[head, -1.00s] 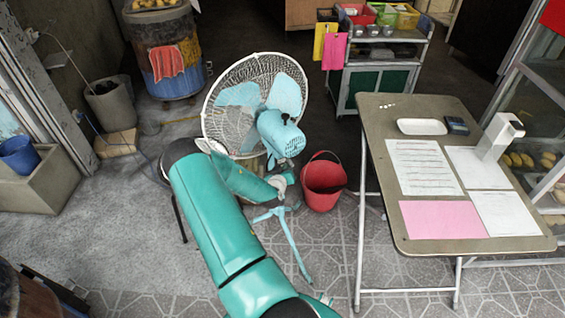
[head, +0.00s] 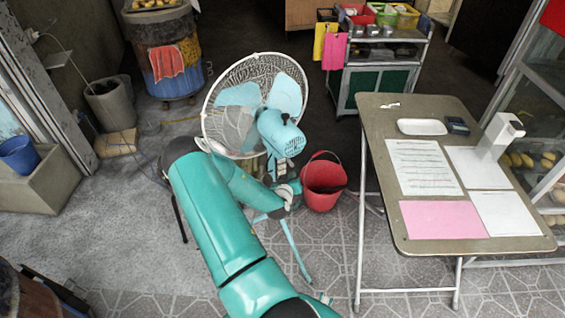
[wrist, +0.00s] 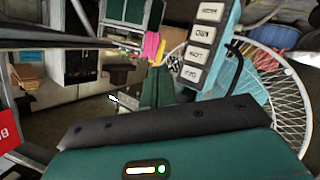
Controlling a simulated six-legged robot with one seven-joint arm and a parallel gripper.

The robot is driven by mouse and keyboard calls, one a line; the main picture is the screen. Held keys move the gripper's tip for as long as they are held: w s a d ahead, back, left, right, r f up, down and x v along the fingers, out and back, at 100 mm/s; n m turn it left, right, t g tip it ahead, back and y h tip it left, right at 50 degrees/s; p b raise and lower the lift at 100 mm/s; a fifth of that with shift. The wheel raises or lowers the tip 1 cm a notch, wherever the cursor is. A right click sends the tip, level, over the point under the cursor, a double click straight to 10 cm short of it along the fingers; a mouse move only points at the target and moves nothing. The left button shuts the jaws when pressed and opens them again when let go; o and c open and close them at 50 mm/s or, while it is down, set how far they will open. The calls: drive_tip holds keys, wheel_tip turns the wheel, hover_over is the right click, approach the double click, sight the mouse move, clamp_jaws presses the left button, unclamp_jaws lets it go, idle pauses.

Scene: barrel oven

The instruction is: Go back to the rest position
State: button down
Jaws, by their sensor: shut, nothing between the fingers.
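My teal arm reaches up from the bottom of the head view and bends back at the elbow in front of the fan. My gripper (head: 287,194) is at the end of the folded forearm, small and low in front of the fan's stand. It looks shut and holds nothing I can see. Its fingertips are hard to make out.
A blue fan (head: 283,132) with a white cage stands right behind my forearm; its button panel (wrist: 203,45) is close in the wrist view. A red bucket (head: 323,182) stands beside it. A folding table (head: 375,125) with papers is to the right.

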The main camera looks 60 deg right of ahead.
idle(0.4)
drive_tip(key=w+a+r+m+t+y, duration=0.1)
drive_tip(key=w+a+r+y, duration=0.1)
drive_tip(key=w+a+r, duration=0.5)
drive_tip(key=w+a+r+t+y, duration=0.1)
drive_tip(key=w+a+r+y, duration=0.3)
drive_tip(key=w, duration=0.4)
drive_tip(key=w+a+r+n+t+y, duration=0.1)
drive_tip(key=w+a+r+n+y, duration=0.15)
drive_tip(key=a+r, duration=0.8)
drive_tip(key=w+a+r+n+t+y, duration=0.1)
drive_tip(key=w+a+r+y, duration=0.2)
drive_tip(key=a+r, duration=0.7)
drive_tip(key=s+a+r+n+y, duration=0.1)
drive_tip(key=s+a+r+n, duration=0.3)
drive_tip(key=a, duration=0.6)
drive_tip(key=s+a+r+n+y, duration=0.15)
drive_tip(key=s+a+r, duration=0.25)
drive_tip(key=s+a, duration=0.45)
drive_tip(key=s+a+r+n+g, duration=0.1)
drive_tip(key=s+a+r+n, duration=0.1)
drive_tip(key=s+a, duration=0.4)
drive_tip(key=shift+s+r+g, duration=0.25)
drive_tip(key=shift+s+g, duration=0.05)
drive_tip(key=shift+s, duration=0.45)
